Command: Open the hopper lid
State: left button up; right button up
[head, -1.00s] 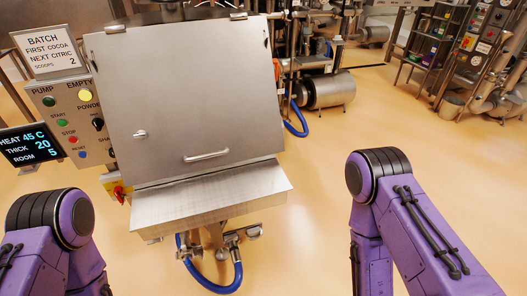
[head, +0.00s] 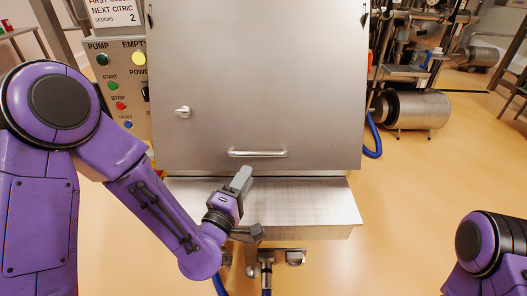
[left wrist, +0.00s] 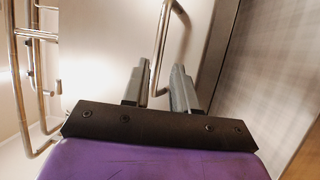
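The hopper lid (head: 255,80) is a large grey metal panel and looks closed. A bar handle (head: 257,153) is fixed low on it, and a small round knob (head: 183,111) sits at its left. My left gripper (head: 252,203) is open and empty, just below the handle and in front of the steel ledge. In the left wrist view the handle (left wrist: 163,45) stands out ahead of the two parted fingers (left wrist: 160,88), roughly in line with the gap. I cannot tell whether anything touches. My right gripper is out of view.
A steel ledge (head: 310,205) juts out below the lid. The control panel (head: 118,85) with several buttons is at the left, partly behind my left arm.

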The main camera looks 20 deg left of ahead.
aim_at(258, 156)
pick_arm(q)
jog(key=w, duration=0.3)
jog(key=w+p, duration=0.1)
jog(key=w, duration=0.2)
jog(key=w+d+r+p, duration=0.1)
jog(key=w, duration=0.2)
jog(key=shift+w, duration=0.2)
grip_shut()
